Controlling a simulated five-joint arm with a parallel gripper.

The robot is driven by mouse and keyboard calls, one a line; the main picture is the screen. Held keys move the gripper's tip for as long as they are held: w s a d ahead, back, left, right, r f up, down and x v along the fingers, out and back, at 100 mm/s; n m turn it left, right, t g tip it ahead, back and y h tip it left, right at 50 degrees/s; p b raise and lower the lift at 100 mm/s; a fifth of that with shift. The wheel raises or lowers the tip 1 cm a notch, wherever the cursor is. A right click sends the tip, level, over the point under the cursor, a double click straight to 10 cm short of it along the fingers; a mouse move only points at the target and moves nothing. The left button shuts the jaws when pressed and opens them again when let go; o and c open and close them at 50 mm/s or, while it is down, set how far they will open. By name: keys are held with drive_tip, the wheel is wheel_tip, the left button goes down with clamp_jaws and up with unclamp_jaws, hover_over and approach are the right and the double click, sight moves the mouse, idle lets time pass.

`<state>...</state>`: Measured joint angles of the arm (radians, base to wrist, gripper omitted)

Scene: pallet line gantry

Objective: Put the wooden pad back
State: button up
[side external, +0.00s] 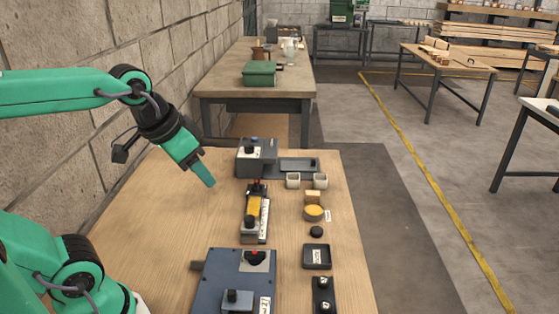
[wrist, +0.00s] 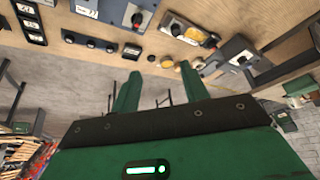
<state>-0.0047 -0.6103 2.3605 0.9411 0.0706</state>
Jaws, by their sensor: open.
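A small light wooden block (side external: 313,197), which looks like the wooden pad, sits on the right part of the workbench (side external: 165,235), just behind a round yellow-topped piece (side external: 314,212) with a white label beside it. In the wrist view the yellow-topped piece (wrist: 167,62) shows beyond the fingertips; the block beside it is too small to make out surely. My gripper (side external: 210,183) is open and empty, above the bench's left side, well left of the block. Both fingers of my gripper (wrist: 160,82) show apart in the wrist view.
A grey device with a yellow strip (side external: 254,210) stands between my gripper and the block. A blue box (side external: 235,280) is at the front, a grey box (side external: 256,157) behind. Two small cups (side external: 306,181), a black puck (side external: 316,232) and black tray (side external: 316,256) line the right side.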

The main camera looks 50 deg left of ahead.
drive_tip(key=s+f, duration=0.2)
drive_tip(key=s, duration=0.1)
drive_tip(key=shift+s+f+n, duration=0.1)
drive_tip(key=shift+f+n, duration=0.05)
drive_tip(key=shift+n, duration=0.25)
idle(0.9)
